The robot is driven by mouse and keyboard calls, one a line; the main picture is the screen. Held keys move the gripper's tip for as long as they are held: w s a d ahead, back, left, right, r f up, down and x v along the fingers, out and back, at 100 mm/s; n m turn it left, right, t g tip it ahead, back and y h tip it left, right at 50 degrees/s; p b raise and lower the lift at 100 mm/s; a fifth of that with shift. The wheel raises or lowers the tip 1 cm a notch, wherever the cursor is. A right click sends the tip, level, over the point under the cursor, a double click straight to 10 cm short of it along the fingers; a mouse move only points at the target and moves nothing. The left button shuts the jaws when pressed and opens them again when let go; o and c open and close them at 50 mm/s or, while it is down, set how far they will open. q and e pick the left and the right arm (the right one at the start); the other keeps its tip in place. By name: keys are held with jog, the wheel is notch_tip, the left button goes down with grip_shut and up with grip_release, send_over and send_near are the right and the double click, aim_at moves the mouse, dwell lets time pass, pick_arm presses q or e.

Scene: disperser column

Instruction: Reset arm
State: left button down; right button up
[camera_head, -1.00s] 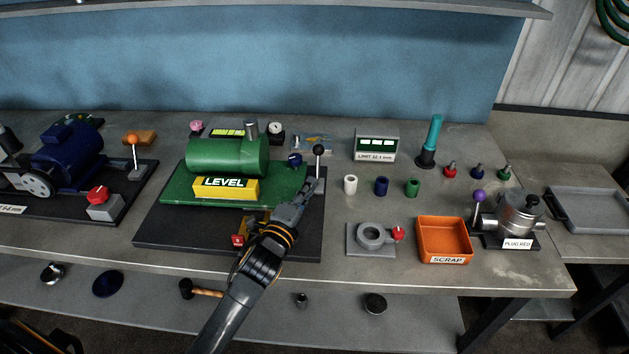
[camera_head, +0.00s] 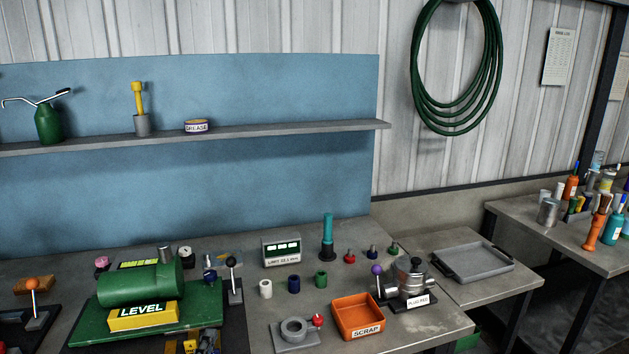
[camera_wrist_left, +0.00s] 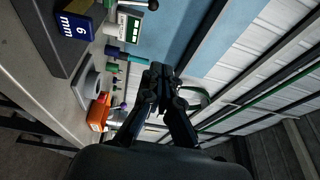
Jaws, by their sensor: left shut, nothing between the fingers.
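My left gripper (camera_wrist_left: 158,72) shows in the left wrist view with its dark fingers together and nothing between them. It is clear of the bench, with the blue panel and ribbed wall behind it. In the head view only a small dark and yellow patch shows at the bottom edge near the green machine, and I cannot tell whether it is part of my left arm. The green machine (camera_head: 140,285) with its yellow LEVEL block (camera_head: 143,316) stands at lower left. Its black-knobbed lever (camera_head: 231,262) stands upright. My right gripper is not in view.
The orange SCRAP bin (camera_head: 358,318), grey ring fixture (camera_head: 294,332) and silver pump (camera_head: 410,280) stand near the bench front. A limit display (camera_head: 282,250) and teal post (camera_head: 327,237) stand behind. A grey tray (camera_head: 473,262) lies right. A blue block (camera_wrist_left: 73,25) shows in the wrist view.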

pick_arm(q)
jog(key=s+a+f+n+g+y, duration=0.1)
jog(key=s+f+n+g, duration=0.35)
jog(key=s, duration=0.35)
jog(key=s+f+n+g+y, duration=0.1)
jog(key=s+f+n+g, duration=0.2)
jog(key=s+f+n, duration=0.35)
jog(key=s+d+f+n+g+h, duration=0.2)
jog(key=s+n+g, duration=0.45)
jog(key=s, duration=1.25)
notch_tip(320, 180, down, 30)
jog(key=s+g+b, duration=0.2)
jog(key=s+a+f+m+g+y, duration=0.1)
jog(key=s+a+f, duration=0.1)
jog(key=s+f, duration=1.3)
jog(key=shift+s+a+f+b, duration=0.3)
jog(key=shift+s+f, duration=0.1)
jog(key=shift+s, duration=0.25)
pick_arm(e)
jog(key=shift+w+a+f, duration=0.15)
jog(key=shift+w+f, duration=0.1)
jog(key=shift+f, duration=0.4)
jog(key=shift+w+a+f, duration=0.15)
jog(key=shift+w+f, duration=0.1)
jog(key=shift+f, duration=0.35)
